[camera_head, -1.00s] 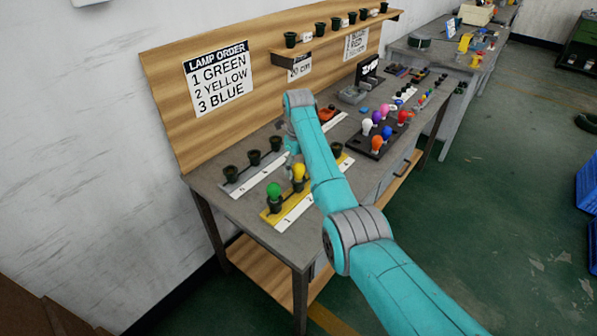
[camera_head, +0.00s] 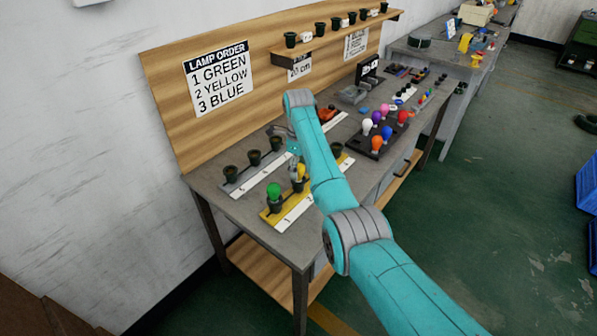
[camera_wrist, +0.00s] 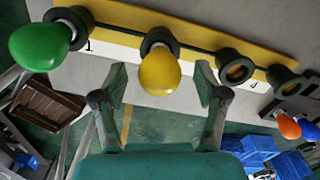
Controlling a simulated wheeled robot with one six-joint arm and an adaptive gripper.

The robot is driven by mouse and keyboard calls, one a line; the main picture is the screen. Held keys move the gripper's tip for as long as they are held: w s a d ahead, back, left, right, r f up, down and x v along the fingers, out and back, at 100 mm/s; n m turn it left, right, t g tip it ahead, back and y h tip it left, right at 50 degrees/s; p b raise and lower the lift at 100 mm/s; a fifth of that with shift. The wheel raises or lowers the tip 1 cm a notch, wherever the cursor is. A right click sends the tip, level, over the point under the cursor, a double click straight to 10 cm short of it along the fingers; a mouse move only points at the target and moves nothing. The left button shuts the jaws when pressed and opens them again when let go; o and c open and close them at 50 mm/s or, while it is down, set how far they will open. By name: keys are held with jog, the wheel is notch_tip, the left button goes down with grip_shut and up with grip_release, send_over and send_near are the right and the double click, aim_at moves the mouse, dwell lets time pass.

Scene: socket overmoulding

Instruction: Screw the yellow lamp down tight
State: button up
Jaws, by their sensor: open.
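The yellow lamp (camera_wrist: 160,70) sits in the second socket of the yellow strip (camera_wrist: 120,38), with its bulb pointing toward the wrist camera. In the head view the yellow lamp (camera_head: 300,171) is partly covered by my gripper (camera_head: 294,152). In the wrist view my gripper (camera_wrist: 160,87) is open, one finger on each side of the yellow bulb, with a visible gap at both sides. The green lamp (camera_wrist: 40,46) stands in the first socket, left of it. How far the yellow lamp is screwed in cannot be told.
Two empty sockets (camera_wrist: 236,68) are to the right on the yellow strip. Behind it a grey strip (camera_head: 236,190) holds several dark sockets. A black tray (camera_head: 362,148) of coloured lamps stands to the right. A sign (camera_head: 219,78) lists green, yellow, blue.

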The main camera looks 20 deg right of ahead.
jog(key=n, duration=1.3)
dwell(0.5)
jog(key=c, duration=1)
jog(key=shift+m, duration=0.5)
jog(key=shift+c, duration=0.3)
jog(key=o, duration=0.6)
jog(key=shift+m, duration=0.5)
jog(key=shift+c, duration=0.2)
jog(key=o, duration=0.5)
